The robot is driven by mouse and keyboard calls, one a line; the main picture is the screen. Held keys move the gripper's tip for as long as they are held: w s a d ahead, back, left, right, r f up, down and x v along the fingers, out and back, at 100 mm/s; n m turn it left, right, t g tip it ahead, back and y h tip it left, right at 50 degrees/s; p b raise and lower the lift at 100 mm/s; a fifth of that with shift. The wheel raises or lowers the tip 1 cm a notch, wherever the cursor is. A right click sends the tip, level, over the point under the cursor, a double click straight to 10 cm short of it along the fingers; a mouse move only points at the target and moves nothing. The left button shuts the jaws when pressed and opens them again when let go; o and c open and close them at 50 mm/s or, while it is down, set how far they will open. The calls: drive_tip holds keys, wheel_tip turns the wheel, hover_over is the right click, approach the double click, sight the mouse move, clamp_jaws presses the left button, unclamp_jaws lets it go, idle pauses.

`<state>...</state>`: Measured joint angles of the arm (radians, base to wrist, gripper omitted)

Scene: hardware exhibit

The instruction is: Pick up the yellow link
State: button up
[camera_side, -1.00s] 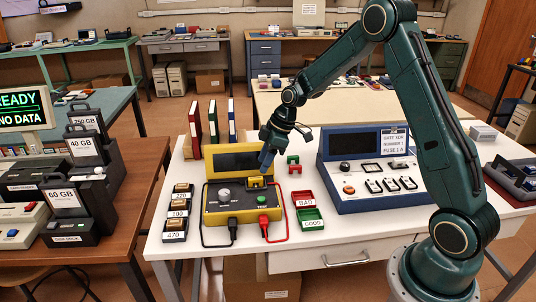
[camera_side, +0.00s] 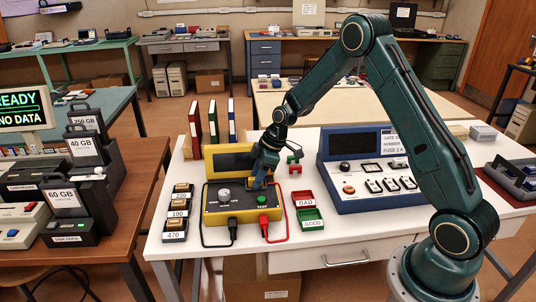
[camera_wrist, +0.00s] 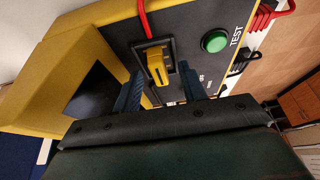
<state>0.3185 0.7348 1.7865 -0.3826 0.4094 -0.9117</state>
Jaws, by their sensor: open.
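The yellow link (camera_wrist: 157,66) sits in a dark framed socket on the panel of the yellow tester (camera_side: 214,206). My gripper (camera_wrist: 161,72) is open, with its two blue fingers apart and the link between and just ahead of their tips in the wrist view. The link is not gripped. In the side view my gripper (camera_side: 261,180) is low over the right part of the tester panel and covers most of the link. A round green TEST button (camera_wrist: 214,42) is beside the socket.
Red and black leads plug into the tester's front. Red and green bins (camera_side: 308,216) stand to its right, labelled blocks (camera_side: 178,207) to its left. A blue console (camera_side: 372,193) stands farther right.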

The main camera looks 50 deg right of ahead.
idle(0.4)
clamp_jaws()
drive_tip(key=shift+r, duration=0.15)
wheel_tip(320, 180, up, 20)
idle(0.8)
idle(0.4)
